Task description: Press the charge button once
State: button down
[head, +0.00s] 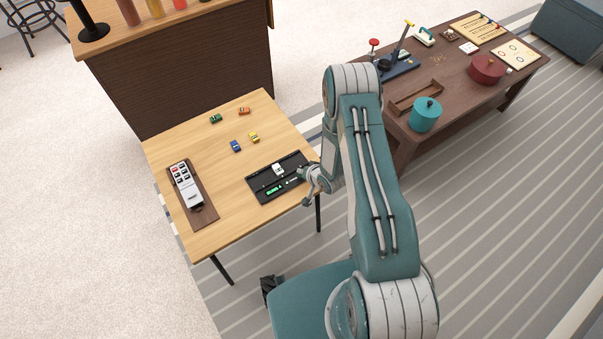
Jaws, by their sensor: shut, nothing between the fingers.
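A black charging pad (262,184) lies at the right edge of the wooden table. A white toy car (278,169) sits on it, and a bright green bar (274,190) glows near its front side. Small pale marks show beside the green bar, but I cannot tell which part is the charge button. My gripper (307,190) is shut and empty at the right end of the pad. It hides part of that end. I cannot tell whether it touches the pad.
Green, orange, blue (236,146) and yellow toy cars stand farther back on the table. A dark table (450,94) with a teal pot (425,115) stands behind my arm.

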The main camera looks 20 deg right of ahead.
jog(key=shift+r, duration=0.6)
jog(key=shift+r, duration=2.55)
